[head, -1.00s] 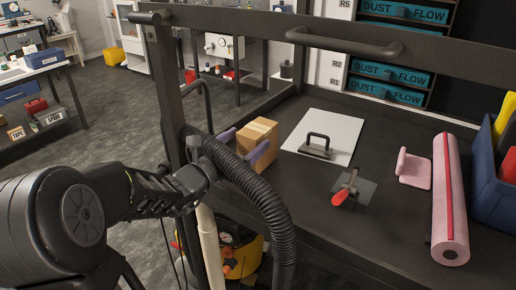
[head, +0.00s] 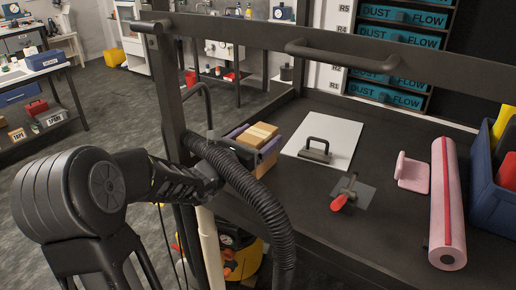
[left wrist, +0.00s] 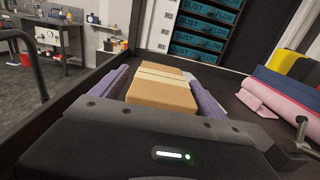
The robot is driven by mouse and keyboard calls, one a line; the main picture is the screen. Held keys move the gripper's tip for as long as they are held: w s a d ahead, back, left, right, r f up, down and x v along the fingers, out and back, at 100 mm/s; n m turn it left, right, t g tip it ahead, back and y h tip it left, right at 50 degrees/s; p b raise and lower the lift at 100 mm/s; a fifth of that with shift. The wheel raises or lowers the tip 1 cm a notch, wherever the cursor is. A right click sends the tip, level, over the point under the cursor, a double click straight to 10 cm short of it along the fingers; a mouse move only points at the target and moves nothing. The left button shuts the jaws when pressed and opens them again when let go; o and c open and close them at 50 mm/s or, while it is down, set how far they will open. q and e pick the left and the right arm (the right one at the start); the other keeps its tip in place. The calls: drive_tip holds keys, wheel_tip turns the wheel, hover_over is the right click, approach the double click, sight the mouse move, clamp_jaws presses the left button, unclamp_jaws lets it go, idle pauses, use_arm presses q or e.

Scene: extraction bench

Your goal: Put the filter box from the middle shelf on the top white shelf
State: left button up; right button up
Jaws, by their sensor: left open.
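A brown cardboard box (head: 262,131) with a paler tape strip stands on the dark bench top, near its left end. It shows no readable label. My left gripper (head: 256,143) is open, with its purple fingers on either side of the box. In the left wrist view the box (left wrist: 162,95) sits between the fingers, with narrow gaps at its sides. Teal boxes marked DUST FLOW (head: 385,95) stand in a dark rack at the back. A white shelf unit (head: 134,38) stands far off at the upper left. My right gripper is not in view.
A dark rail (head: 350,55) with a handle crosses above the bench, and a black hose (head: 245,185) loops before the box. A white board (head: 335,133), a red-handled clamp (head: 343,197), a pink roll (head: 447,200) and a blue bin (head: 484,190) occupy the bench.

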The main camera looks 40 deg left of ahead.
use_arm(q)
drive_tip(key=shift+w, duration=0.95)
drive_tip(key=c, duration=1.8)
wheel_tip(320, 180, up, 10)
drive_tip(key=shift+r, duration=0.1)
drive_tip(key=shift+c, duration=0.2)
